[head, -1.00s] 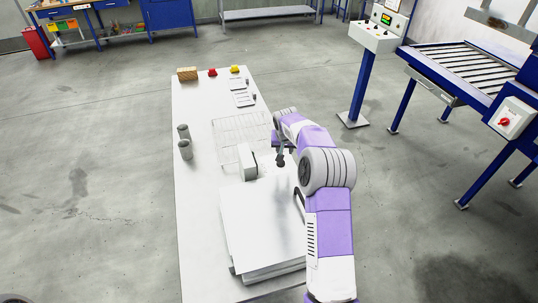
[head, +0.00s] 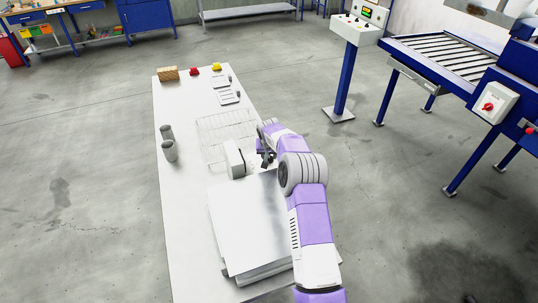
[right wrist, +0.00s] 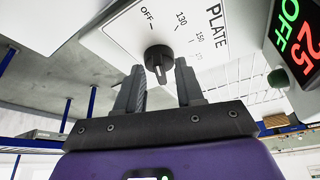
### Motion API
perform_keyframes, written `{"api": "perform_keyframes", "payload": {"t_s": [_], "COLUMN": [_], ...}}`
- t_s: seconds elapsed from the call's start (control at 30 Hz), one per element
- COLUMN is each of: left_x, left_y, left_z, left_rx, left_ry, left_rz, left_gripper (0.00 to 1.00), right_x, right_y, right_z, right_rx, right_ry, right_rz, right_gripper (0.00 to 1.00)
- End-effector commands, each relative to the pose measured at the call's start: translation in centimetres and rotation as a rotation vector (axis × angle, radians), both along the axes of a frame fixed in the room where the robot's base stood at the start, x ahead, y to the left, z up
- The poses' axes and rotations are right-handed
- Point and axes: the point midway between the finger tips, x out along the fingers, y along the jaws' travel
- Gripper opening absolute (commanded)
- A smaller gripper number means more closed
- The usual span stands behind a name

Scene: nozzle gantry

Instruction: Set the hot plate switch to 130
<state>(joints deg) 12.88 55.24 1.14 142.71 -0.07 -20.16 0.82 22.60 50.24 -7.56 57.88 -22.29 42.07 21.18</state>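The hot plate (head: 250,225) is a wide silvery slab on the white table. Its pale control box (head: 234,160) stands at its far edge. In the right wrist view its panel (right wrist: 125,30) reads PLATE, with OFF, 130, 150 and a further cut-off mark around a dark round switch knob (right wrist: 158,58). I cannot tell for sure which mark the knob points at. The display (right wrist: 293,38) shows a green OFF and a red 25. My right gripper (head: 266,158) is open at the box; its fingertips (right wrist: 160,66) lie either side of the knob, apart from it. My left gripper is out of view.
A wire rack (head: 226,130) lies beyond the control box. Two grey cylinders (head: 168,145) stand at the table's left edge. A tan block (head: 168,74), a red item (head: 193,70) and a yellow item (head: 216,67) sit at the far end.

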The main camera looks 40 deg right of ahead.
Motion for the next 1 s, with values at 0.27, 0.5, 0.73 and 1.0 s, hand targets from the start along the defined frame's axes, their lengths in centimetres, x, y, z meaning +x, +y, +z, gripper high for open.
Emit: {"api": "perform_keyframes", "payload": {"t_s": [0.27,0.5,0.73,1.0], "left_x": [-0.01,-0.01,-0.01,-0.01], "left_y": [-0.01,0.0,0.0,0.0], "left_z": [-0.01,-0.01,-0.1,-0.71], "left_rx": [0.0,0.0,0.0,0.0], "left_ry": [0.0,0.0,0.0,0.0], "left_rz": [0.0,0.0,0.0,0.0], "left_gripper": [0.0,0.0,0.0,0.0], "right_x": [-0.01,-0.01,-0.02,0.1], "right_y": [-0.02,-0.01,0.02,0.17], "right_z": [-0.02,-0.04,-0.1,-0.2], "right_rx": [0.0,0.0,0.0,-0.001], "right_ry": [0.0,0.0,0.001,0.002], "right_rz": [0.0,0.0,-0.011,-0.119], "right_gripper": [0.27,0.0,0.0,0.0]}}
